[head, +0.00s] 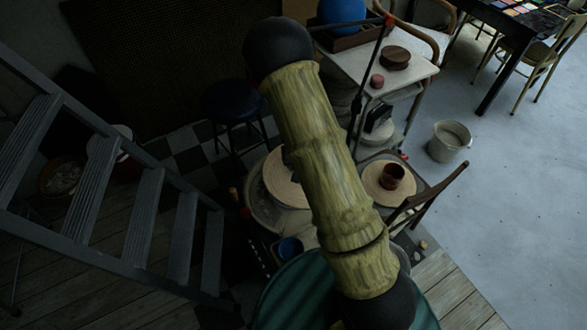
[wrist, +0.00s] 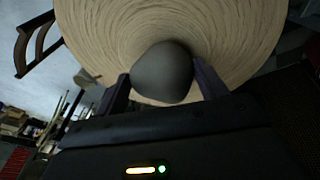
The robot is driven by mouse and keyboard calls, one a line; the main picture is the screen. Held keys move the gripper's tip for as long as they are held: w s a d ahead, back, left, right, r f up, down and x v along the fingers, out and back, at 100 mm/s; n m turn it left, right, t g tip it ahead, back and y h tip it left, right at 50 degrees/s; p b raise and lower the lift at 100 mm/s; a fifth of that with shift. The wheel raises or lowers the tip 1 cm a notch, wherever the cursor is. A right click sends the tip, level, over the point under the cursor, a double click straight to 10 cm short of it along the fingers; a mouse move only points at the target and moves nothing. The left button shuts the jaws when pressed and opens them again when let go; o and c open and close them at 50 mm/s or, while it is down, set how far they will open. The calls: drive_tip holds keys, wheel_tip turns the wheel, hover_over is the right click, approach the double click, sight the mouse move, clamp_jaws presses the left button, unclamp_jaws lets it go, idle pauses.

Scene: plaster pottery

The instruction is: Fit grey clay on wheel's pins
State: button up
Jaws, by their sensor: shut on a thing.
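The grey clay (wrist: 162,72), a smooth rounded lump, sits between the two dark fingers of my gripper (wrist: 160,80) in the wrist view. My gripper is shut on it. Behind it in that view is the pale round wheel disc (wrist: 245,35), with fine circular rings. I cannot tell whether the clay touches the disc, and no pins show. In the head view a pale wheel (head: 283,185) is partly hidden behind my arm, which also hides most of my gripper and the clay.
A second wheel (head: 373,188) carries a reddish-brown pot (head: 391,176). A wooden chair (head: 432,200) stands beside it. A blue cup (head: 290,248) is near the first wheel. Metal stairs (head: 140,225) stand at left, a stool (head: 237,103) behind.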

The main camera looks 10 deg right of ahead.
drive_tip(key=w+f+m+g+b, duration=0.2)
drive_tip(key=w+f+m+b, duration=0.4)
drive_tip(key=f+m+b, duration=0.2)
drive_tip(key=w+f+m+g+b, duration=0.2)
drive_tip(key=w+f+m+b, duration=0.5)
drive_tip(key=f+m+b, duration=0.2)
wheel_tip(320, 180, down, 3)
drive_tip(key=b, duration=0.3)
drive_tip(key=shift+w+a+r+h+b, duration=0.2)
drive_tip(key=shift+a+h+b, duration=0.1)
drive_tip(key=shift+a+b, duration=0.05)
drive_tip(key=shift+f+b, duration=1.5)
drive_tip(key=shift+f, duration=0.75)
drive_tip(key=shift+s+a+p, duration=0.1)
drive_tip(key=shift+p, duration=0.25)
drive_tip(key=shift+f+b, duration=0.5)
drive_tip(key=shift+f, duration=0.5)
idle(0.8)
